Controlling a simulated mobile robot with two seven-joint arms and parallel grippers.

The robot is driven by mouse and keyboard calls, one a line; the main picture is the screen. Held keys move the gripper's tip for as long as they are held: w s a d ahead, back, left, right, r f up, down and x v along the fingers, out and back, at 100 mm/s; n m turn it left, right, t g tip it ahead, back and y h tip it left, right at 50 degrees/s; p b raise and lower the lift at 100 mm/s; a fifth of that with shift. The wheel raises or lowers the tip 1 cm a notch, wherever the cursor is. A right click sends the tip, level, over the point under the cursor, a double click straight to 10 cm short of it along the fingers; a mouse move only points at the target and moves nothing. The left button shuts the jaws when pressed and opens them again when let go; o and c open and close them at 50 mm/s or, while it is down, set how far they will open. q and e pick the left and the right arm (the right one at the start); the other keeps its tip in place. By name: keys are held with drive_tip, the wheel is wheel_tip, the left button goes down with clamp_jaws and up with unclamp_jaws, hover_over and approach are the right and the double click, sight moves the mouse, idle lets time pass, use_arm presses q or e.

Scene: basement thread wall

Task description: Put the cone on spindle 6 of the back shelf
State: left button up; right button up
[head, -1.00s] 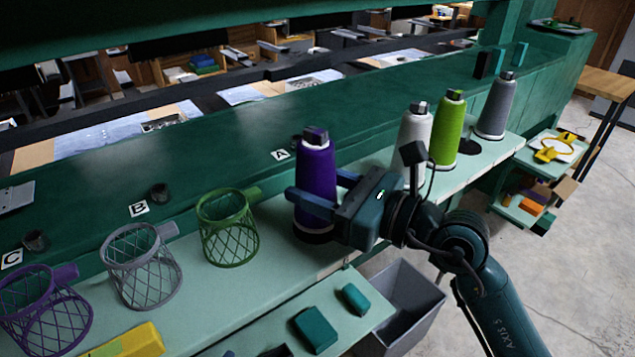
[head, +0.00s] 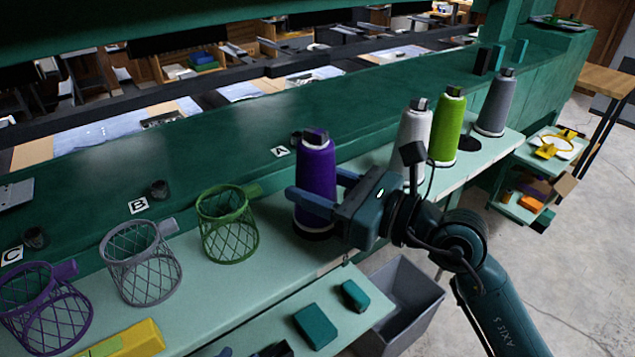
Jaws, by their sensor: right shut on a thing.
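A purple thread cone (head: 317,175) with a dark base stands upright at the middle of the light green shelf. My right gripper (head: 318,196) is shut on the purple cone, its fingers on either side of it. The cone's base is at or just above the shelf; I cannot tell which. A white cone (head: 413,135), a lime green cone (head: 447,130) and a grey cone (head: 495,105) stand in a row to the right, the white one partly hidden by my right arm. No spindle number is readable. My left gripper is not in view.
Green (head: 227,228), grey (head: 140,265) and purple (head: 45,310) wire baskets stand on the shelf (head: 225,290) at left. Labels A, B and C lie behind on the dark green ledge (head: 235,150). A grey bin (head: 410,305) stands below. A side shelf (head: 550,165) holds a yellow hoop.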

drive_tip(key=shift+f, duration=0.3)
drive_tip(key=o, duration=1.1)
drive_tip(key=shift+o, duration=0.2)
